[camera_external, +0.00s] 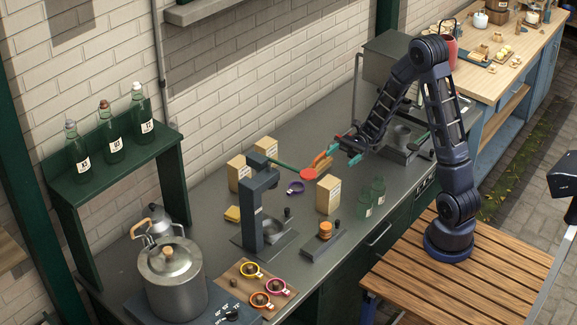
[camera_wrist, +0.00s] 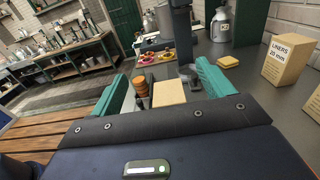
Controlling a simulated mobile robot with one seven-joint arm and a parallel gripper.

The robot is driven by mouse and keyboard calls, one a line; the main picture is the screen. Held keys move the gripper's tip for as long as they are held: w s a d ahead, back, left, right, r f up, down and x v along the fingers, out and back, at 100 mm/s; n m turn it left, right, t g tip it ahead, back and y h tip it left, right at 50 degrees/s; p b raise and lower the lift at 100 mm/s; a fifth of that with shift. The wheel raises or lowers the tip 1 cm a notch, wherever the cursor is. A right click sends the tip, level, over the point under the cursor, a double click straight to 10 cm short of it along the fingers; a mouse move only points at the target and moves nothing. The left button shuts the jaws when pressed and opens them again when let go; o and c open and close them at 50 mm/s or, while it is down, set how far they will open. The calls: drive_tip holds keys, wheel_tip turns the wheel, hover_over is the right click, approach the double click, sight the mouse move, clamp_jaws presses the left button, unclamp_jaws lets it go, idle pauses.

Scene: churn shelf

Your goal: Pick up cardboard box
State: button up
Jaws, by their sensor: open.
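Three tan cardboard boxes stand on the grey worktop in the external view: a front one (camera_external: 328,194) near the edge, and two behind, a left one (camera_external: 239,172) and a farther one (camera_external: 266,148). My gripper (camera_external: 346,149) has teal fingers and is open and empty, above and behind the front box in the picture. In the wrist view, a tan box top (camera_wrist: 170,92) shows ahead between the open fingers (camera_wrist: 165,84), apart from them. A box labelled "LINERS 20 mm" (camera_wrist: 287,62) stands to the right, outside the fingers.

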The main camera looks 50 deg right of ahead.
approach(322, 197)
drive_tip(key=shift+s+a, duration=0.1)
drive_tip(key=shift+a, duration=3.05)
drive_tip(key=c, duration=1.2)
